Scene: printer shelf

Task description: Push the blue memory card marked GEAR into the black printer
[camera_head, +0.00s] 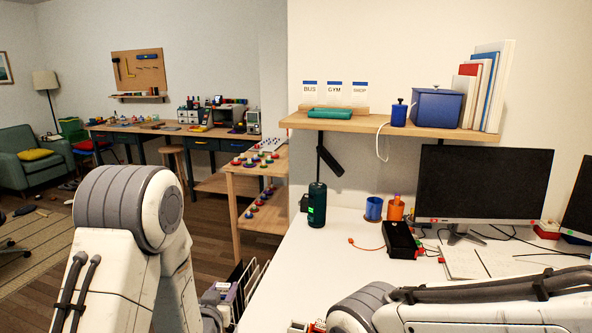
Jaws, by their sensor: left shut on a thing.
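I cannot see the blue card marked GEAR. I cannot surely pick out the black printer; a small black box (401,240) with red parts lies on the white desk, and I cannot tell what it is.
The white desk (320,265) bears a dark green cylinder (317,204), blue (374,208) and orange (396,209) cups, a monitor (484,186) and an open book. A wall shelf (400,128) hangs above. A wooden rack (240,205) stands left of the desk.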

